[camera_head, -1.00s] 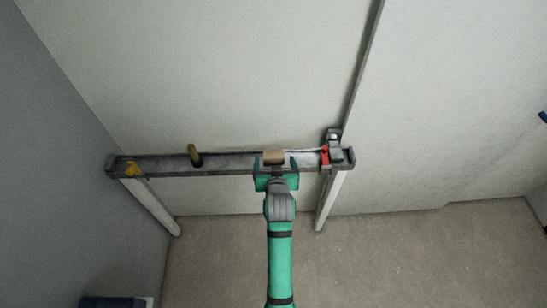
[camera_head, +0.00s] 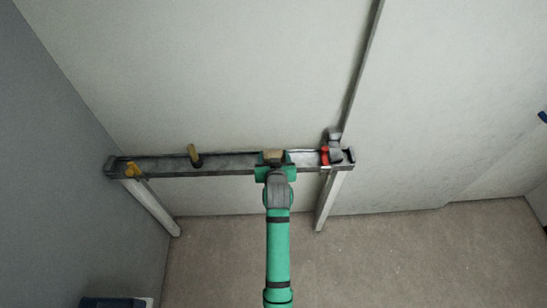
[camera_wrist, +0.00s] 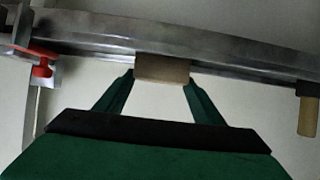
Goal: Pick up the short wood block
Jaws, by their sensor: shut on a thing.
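The short wood block (camera_head: 273,155) is a small tan block at the narrow metal rail, right of its middle. In the wrist view the block (camera_wrist: 162,68) lies between the tips of two green fingers. My gripper (camera_head: 274,161) is shut on the block, with one finger at each end. The gripper also shows in the wrist view (camera_wrist: 160,82). The block's underside is hidden, so I cannot tell whether it still touches the rail.
The metal rail (camera_head: 230,164) stands on legs against a pale wall. A wooden handle (camera_head: 194,153) stands up left of the block. A red part (camera_head: 325,157) and a grey fitting (camera_head: 335,145) are to the right. A yellow item (camera_head: 131,169) is at the far left.

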